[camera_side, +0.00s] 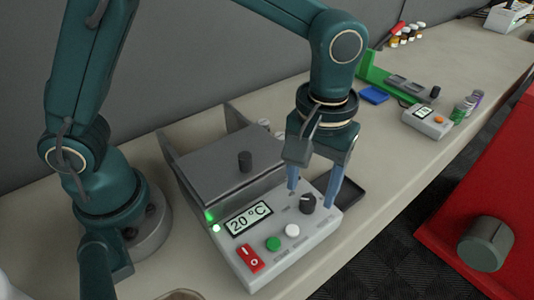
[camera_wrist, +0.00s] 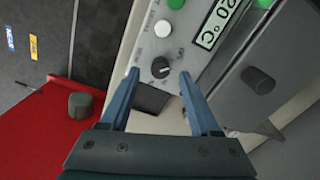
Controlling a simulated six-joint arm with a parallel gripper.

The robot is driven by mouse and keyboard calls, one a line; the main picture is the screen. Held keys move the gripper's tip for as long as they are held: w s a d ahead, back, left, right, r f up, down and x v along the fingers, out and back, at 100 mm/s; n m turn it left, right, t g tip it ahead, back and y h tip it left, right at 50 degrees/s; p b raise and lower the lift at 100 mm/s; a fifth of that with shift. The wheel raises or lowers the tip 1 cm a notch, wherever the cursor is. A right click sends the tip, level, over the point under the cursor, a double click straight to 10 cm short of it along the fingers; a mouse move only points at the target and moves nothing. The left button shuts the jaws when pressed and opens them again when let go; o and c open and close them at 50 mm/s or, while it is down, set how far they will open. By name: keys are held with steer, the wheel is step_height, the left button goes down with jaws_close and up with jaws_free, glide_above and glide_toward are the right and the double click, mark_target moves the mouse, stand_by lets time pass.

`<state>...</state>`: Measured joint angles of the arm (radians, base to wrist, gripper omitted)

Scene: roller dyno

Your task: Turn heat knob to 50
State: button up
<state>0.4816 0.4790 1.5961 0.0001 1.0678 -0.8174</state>
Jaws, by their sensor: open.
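The heat knob (camera_side: 308,203) is a dark round knob at the right end of the grey device's sloped panel (camera_side: 285,262). In the wrist view the knob (camera_wrist: 160,68) carries a light pointer mark, with small dial markings around it too small to read. The display (camera_side: 249,218) reads 20 °C. My gripper (camera_side: 312,197) is open above the panel, its two blue fingers at either side of the knob. In the wrist view the fingers (camera_wrist: 158,74) flank the knob with a gap on each side; I cannot tell whether the tips are at knob height.
The panel also has a red switch (camera_side: 249,258), a green button (camera_side: 273,244) and a white button (camera_side: 292,231). A grey lid with a black knob (camera_side: 245,161) stands behind it. A dark tray (camera_side: 349,191) lies at the right. A red cabinet (camera_side: 499,199) stands beyond the table edge.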

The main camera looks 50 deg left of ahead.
mark_target(308, 204)
steer(key=shift+f, duration=1.45)
jaws_close()
